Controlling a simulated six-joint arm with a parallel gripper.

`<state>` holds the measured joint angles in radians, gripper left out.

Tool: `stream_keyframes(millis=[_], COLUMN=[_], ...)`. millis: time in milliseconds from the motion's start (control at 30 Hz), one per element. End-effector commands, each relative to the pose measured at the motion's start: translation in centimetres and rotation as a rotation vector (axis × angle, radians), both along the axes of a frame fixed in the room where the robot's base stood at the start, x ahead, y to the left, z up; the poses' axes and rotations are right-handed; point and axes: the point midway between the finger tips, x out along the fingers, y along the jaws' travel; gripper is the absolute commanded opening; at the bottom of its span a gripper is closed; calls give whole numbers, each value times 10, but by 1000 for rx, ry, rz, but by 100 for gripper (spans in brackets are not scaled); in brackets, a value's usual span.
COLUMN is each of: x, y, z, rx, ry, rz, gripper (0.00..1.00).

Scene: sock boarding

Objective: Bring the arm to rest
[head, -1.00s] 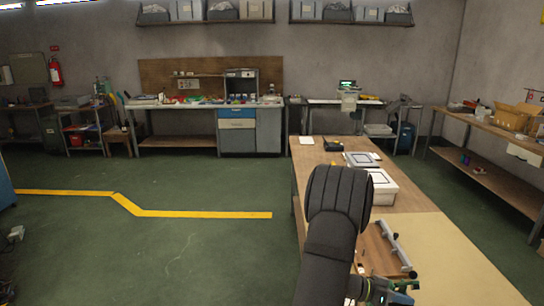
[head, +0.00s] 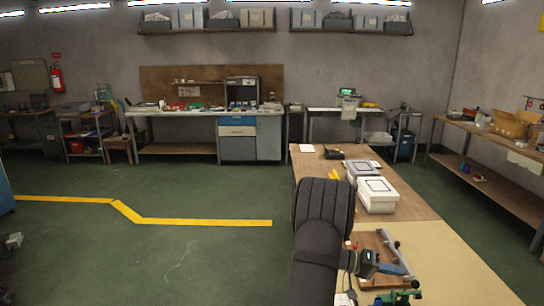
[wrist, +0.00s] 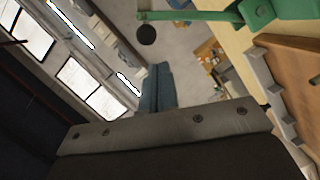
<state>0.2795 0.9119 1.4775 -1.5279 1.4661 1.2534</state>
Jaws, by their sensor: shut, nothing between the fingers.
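My arm (head: 322,220), in a dark ribbed sleeve, rises in front of the left edge of the bench in the head view. My gripper is not clearly seen there. In the wrist view the blue-grey fingers of my gripper (wrist: 158,86) are together, with nothing between them. They point out into the room, clear of any surface.
The bench (head: 440,255) bears white and grey boxes (head: 377,195), a wooden board with a metal bar (head: 396,250), a handheld device (head: 368,264) and a green clamp-like part (head: 402,298). The green part also shows in the wrist view (wrist: 257,14). The floor to the left is open.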

Motion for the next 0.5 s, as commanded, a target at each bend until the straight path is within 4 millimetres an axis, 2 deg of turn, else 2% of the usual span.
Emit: stream_keyframes(millis=[167,267,500], x=[9,24,35], y=[4,17,63], z=[8,12,15], rx=[19,20,21], ry=[109,111,113], rz=[-25,-25,-28], gripper=[0,0,0])
